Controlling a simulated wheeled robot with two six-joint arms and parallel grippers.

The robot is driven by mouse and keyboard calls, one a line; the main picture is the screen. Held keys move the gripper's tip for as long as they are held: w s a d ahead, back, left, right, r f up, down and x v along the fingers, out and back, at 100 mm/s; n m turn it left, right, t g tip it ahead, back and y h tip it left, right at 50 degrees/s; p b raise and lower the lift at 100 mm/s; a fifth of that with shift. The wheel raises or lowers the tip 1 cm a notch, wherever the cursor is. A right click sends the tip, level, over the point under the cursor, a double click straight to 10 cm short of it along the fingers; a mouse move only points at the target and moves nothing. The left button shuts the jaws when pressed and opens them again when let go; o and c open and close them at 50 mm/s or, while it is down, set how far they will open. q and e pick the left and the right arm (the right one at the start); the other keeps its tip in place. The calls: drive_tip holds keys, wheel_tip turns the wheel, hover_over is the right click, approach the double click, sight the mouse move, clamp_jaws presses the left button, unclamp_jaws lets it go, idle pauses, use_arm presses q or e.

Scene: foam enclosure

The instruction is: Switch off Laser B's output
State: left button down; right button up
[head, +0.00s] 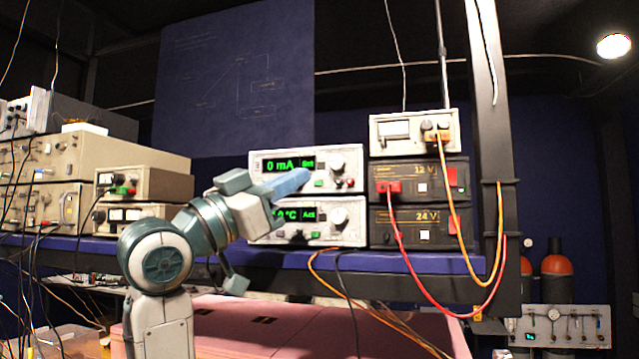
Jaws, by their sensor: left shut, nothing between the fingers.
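Two white instruments are stacked on the blue shelf. The upper unit (352,160) has a green display reading "0 mA", with a small word beside it, and a knob (337,162). A green button (318,183) shows below its display. The lower unit (350,232) shows "0 °C" and "Act", partly covered by my gripper. I cannot read a Laser B label on either. My left gripper (303,177) is shut and empty, its blue fingertips in front of the upper unit's lower left face. I cannot tell whether they touch it. My right gripper is out of view.
Black 12 V (435,172) and 24 V (440,214) supplies stand to the right, with a white meter box (395,128) on top. Red and orange cables hang in front of the shelf edge (430,263). Beige instruments (145,184) fill the left. A pink case (290,325) lies below.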

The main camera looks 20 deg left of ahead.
use_arm(q)
drive_tip(key=w, duration=0.6)
drive_tip(key=shift+w+p, duration=0.2)
drive_tip(key=shift+p, duration=0.25)
idle(1.6)
drive_tip(key=shift+w, duration=0.4)
drive_tip(key=shift+w, duration=0.35)
idle(0.5)
drive_tip(key=shift+s, duration=0.7)
drive_tip(key=shift+s, duration=0.15)
drive_tip(key=s, duration=0.4)
drive_tip(key=shift+s+b, duration=0.4)
